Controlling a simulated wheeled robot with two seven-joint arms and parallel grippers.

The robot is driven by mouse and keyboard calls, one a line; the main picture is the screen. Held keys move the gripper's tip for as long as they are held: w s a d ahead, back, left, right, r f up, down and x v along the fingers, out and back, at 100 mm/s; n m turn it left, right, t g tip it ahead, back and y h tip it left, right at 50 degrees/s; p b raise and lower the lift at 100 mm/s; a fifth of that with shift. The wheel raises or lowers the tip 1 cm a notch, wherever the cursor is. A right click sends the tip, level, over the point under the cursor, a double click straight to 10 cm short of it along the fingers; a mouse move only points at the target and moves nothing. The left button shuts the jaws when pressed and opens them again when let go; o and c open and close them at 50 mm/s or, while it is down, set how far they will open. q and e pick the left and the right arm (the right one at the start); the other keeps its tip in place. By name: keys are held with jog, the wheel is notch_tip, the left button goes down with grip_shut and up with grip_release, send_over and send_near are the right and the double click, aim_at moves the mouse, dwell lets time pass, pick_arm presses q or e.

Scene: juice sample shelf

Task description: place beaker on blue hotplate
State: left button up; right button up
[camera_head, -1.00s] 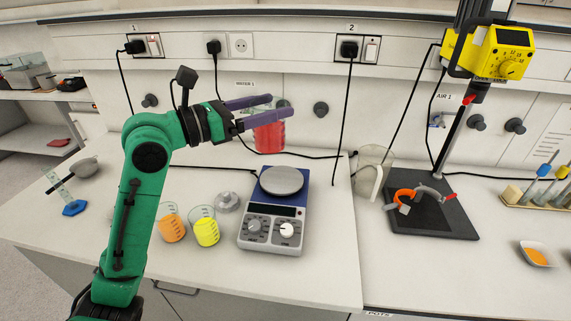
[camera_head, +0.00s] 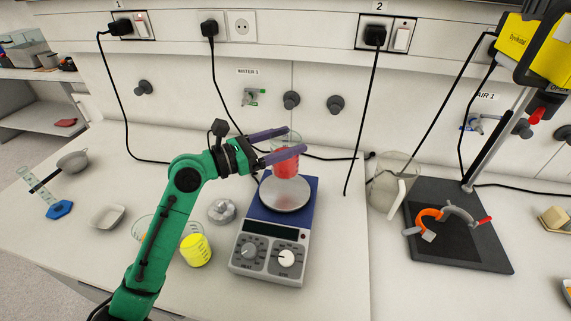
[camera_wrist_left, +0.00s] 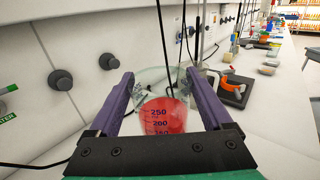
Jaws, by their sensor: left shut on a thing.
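My left gripper (camera_head: 281,147) is shut on a clear glass beaker (camera_head: 287,165) holding red liquid. The beaker is upright, and it shows between the purple fingers in the left wrist view (camera_wrist_left: 163,120). The blue hotplate (camera_head: 308,197) has a round silver top plate (camera_head: 285,194) and a grey front panel with two knobs. In the head view the beaker is over the back part of the round plate; I cannot tell whether its base touches the plate. My right gripper is not in view.
A clear pitcher (camera_head: 391,186) stands to the right, then a black stand base (camera_head: 458,252) with an orange clamp. A white dish (camera_head: 107,216) lies at left.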

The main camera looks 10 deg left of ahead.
aim_at(275, 168)
pick_arm(q)
notch_tip(275, 168, down, 6)
jog(key=shift+f, duration=0.3)
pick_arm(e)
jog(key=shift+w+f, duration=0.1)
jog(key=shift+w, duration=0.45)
pick_arm(q)
jog(key=o, duration=1.4)
jog(key=shift+f, duration=0.1)
jog(key=shift+o, duration=0.2)
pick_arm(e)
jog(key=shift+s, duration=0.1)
pick_arm(q)
jog(key=b+v, duration=0.4)
jog(key=v, duration=0.8)
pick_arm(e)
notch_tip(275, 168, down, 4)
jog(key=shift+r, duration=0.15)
